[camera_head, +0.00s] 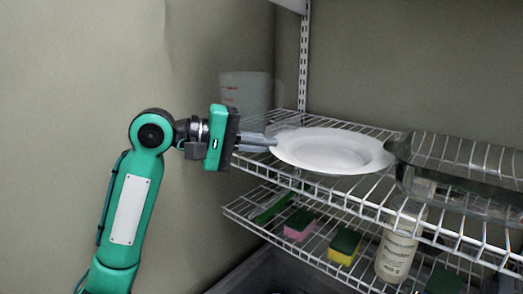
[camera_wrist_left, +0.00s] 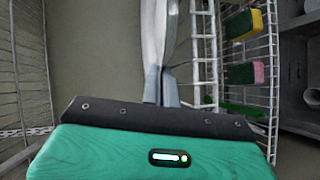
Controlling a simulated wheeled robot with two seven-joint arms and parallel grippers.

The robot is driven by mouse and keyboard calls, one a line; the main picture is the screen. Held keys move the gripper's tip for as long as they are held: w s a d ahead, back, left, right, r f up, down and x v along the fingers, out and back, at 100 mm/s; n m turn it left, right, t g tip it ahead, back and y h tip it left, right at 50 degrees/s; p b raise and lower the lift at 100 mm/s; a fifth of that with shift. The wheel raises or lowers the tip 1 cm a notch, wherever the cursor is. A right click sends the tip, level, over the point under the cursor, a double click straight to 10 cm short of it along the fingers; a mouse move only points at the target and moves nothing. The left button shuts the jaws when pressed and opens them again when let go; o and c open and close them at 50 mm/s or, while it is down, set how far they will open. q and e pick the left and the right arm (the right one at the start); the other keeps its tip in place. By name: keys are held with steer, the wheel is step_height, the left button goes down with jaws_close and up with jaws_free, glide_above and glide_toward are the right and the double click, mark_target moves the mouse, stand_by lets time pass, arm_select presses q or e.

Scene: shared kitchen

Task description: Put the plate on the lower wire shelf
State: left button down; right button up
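A white round plate (camera_head: 333,151) is at the level of the upper wire shelf, roughly flat; I cannot tell whether it touches the wires. My left gripper (camera_head: 258,141) reaches in from the left with its fingers closed on the plate's near-left rim. In the left wrist view the plate (camera_wrist_left: 154,40) shows edge-on between the fingertips (camera_wrist_left: 161,88). The lower wire shelf (camera_head: 240,212) lies below, holding several items. My right gripper is not in view.
On the upper shelf (camera_head: 345,195) stand a translucent measuring jug (camera_head: 245,92) at the back left and a clear glass dish (camera_head: 460,170) at the right. The lower shelf carries a pink-green sponge (camera_head: 299,225), a yellow-green sponge (camera_head: 344,247) and a pale bottle (camera_head: 397,252). A wall is at left.

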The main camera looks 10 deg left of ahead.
arm_select(q)
steer(key=shift+s+a+r, duration=0.1)
steer(key=shift+a+r, duration=0.05)
steer(key=c, duration=1.7)
jaws_free()
steer(key=shift+a, duration=0.1)
steer(key=p+v, duration=0.2)
steer(key=v, duration=0.9)
steer(key=shift+a, duration=0.35)
steer(key=shift+s, duration=0.15)
